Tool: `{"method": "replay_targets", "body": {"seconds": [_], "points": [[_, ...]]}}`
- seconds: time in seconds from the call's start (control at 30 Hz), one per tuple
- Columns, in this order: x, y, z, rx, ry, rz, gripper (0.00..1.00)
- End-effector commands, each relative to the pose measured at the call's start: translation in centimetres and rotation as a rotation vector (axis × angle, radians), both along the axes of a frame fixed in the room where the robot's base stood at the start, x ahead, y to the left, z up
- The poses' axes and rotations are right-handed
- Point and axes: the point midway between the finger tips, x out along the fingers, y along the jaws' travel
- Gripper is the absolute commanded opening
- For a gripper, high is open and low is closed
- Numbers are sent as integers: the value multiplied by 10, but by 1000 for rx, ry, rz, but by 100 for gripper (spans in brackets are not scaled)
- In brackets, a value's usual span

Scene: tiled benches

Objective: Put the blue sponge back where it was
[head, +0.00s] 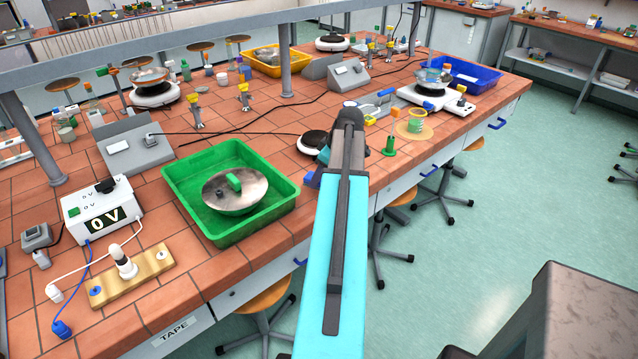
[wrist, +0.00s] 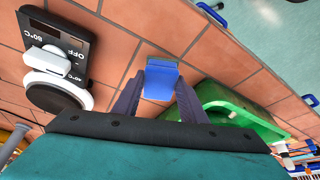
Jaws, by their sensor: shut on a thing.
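The blue sponge (wrist: 162,80) is a small blue block between the two fingertips of my gripper (wrist: 160,88) in the wrist view. My gripper is shut on it. Terracotta bench tiles show around the sponge; I cannot tell whether it touches them. In the head view my arm hides most of the gripper, and a blue patch (head: 313,179) that looks like the sponge shows left of the arm near the bench's front edge. It lies between the green tray (head: 283,200) and the black and white hot plate (head: 312,143).
The hot plate is at the left (wrist: 60,95) and the green tray at the right (wrist: 225,98) of the wrist view. A silver pan lid (head: 235,192) lies in the tray. A green bottle-like item (head: 389,147) stands right of my arm. Bare tiles separate tray and hot plate.

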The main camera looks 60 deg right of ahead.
Motion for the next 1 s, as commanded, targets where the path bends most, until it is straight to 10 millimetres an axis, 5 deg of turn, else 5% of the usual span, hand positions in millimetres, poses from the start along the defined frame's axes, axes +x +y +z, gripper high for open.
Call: {"method": "replay_targets", "body": {"seconds": [0.4,0.9,0.93,1.0], "points": [[-1,0,-29,1,0,-1,17],[-1,0,-35,-1,0,-1,17],[-1,0,-34,-1,0,-1,43],[-1,0,-33,-1,0,-1,55]]}}
